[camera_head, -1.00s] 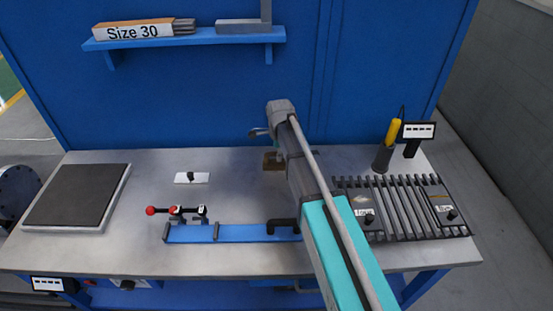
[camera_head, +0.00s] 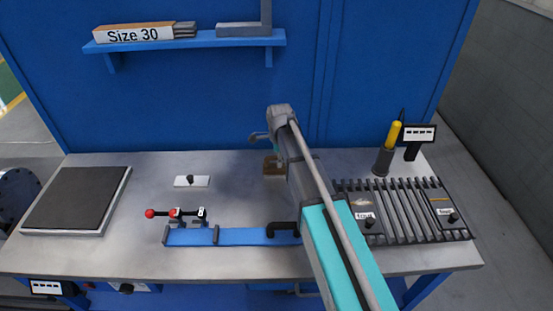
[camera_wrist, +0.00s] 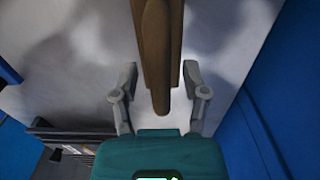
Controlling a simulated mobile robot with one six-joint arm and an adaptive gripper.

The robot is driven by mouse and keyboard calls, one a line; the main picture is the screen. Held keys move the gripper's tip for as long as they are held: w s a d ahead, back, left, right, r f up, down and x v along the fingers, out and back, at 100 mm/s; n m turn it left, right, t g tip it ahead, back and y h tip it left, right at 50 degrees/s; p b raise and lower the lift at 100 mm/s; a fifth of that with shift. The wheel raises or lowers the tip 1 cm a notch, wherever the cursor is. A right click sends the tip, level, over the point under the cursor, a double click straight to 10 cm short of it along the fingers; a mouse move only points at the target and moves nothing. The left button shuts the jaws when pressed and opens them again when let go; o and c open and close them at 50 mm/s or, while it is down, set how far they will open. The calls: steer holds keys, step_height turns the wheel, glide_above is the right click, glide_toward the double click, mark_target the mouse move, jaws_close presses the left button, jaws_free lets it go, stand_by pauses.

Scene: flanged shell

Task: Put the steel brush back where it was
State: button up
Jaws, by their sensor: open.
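The steel brush shows as a brown wooden handle (camera_wrist: 159,45) in the wrist view, running from the top edge down to a rounded end. My gripper (camera_wrist: 160,76) is open, with one finger on each side of the handle and a gap on both sides. The bristles are not visible. In the head view, a small brown part (camera_head: 273,165), apparently the brush, shows at the back middle of the bench, mostly hidden behind my arm. I cannot tell whether it lies on the bench.
A dark cup (camera_head: 383,162) with a yellow-handled tool stands at the back right, beside a slotted rack (camera_head: 405,207). A blue fixture (camera_head: 245,236) with a red-knobbed clamp lies in front. A dark pad (camera_head: 78,200) is at left. A blue shelf (camera_head: 190,40) hangs above.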

mark_target(281, 169)
steer(key=shift+r, duration=0.2)
step_height(281, 169, up, 12)
steer(key=p, duration=1.2)
stand_by(0.7)
steer(key=s+d+n, duration=0.7)
steer(key=s+n, duration=0.2)
steer(key=s, duration=0.1)
steer(key=s+d+n, duration=0.7)
steer(key=s+n, duration=0.2)
steer(key=s, duration=0.1)
steer(key=shift+s, duration=0.35)
